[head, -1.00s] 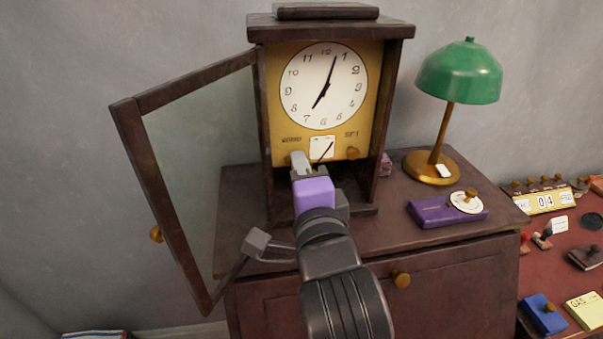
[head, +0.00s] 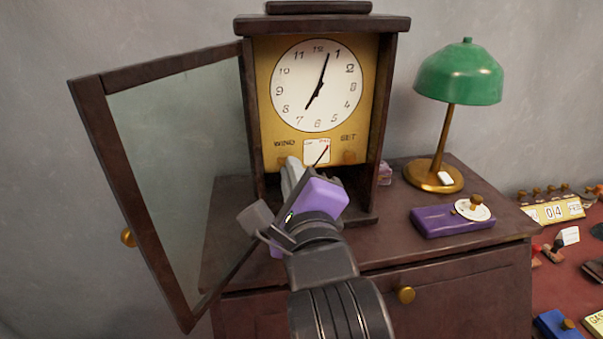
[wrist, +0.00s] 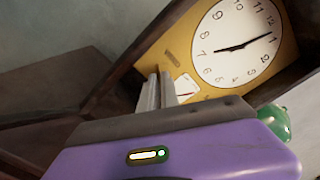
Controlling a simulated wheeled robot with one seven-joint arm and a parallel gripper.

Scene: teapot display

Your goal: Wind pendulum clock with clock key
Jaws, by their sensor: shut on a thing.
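The pendulum clock (head: 270,110) stands on the cabinet with its dark-framed glass door (head: 165,190) swung open to the left. Its yellow face bears a white dial, the labels WIND and SET, and a small gauge (head: 317,151) with a red needle. A brass knob (head: 349,157) sits under SET. My gripper (head: 291,166) is in front of the clock with its fingertips at the WIND spot. The fingers are shut on the clock key, which they hide almost wholly. The closed fingers also show against the yellow face in the wrist view (wrist: 157,88), beside the gauge.
The open door stands close to the left of my gripper. A green lamp (head: 458,80) and a purple box (head: 440,222) with a round white dial are on the cabinet's right. A lower red desk (head: 560,275) with stamps and a date display lies further right.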

